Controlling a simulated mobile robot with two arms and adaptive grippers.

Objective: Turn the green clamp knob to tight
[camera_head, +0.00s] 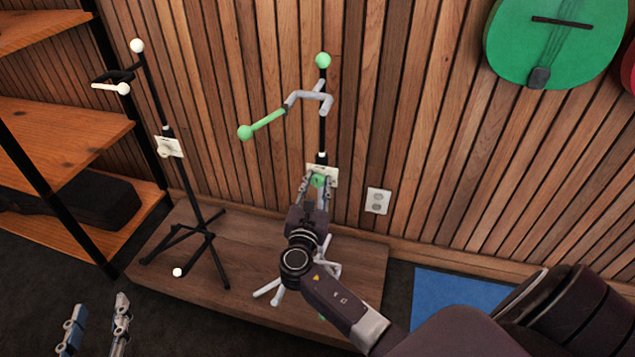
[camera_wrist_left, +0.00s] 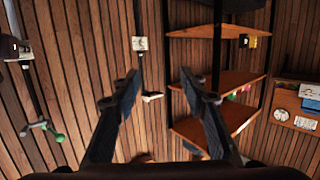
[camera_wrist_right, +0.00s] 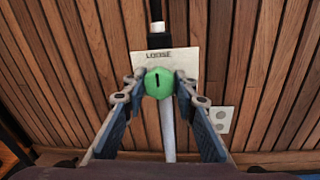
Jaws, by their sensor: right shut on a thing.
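The green clamp knob (camera_wrist_right: 159,83) sits on the front of a stand's pole, before a white plate (camera_wrist_right: 190,58) marked "LOOSE" above the knob. A dark line on the knob's face stands nearly upright, toward that word. My right gripper (camera_wrist_right: 159,88) is shut on the knob, one fingertip on each side. The head view shows the knob (camera_head: 318,181) between the fingers of my right gripper (camera_head: 317,186), which hide part of the plate. My left gripper (camera_head: 95,325) is at the lower left in the head view, away from the stand. In the left wrist view its fingers (camera_wrist_left: 163,95) are apart and empty.
A second stand with a white knob (camera_head: 164,150) is to the left on the wooden platform (camera_head: 255,270). Shelves (camera_head: 60,130) stand further left. A wall outlet (camera_head: 377,201) is right of the green knob. A green instrument (camera_head: 550,45) hangs at the upper right.

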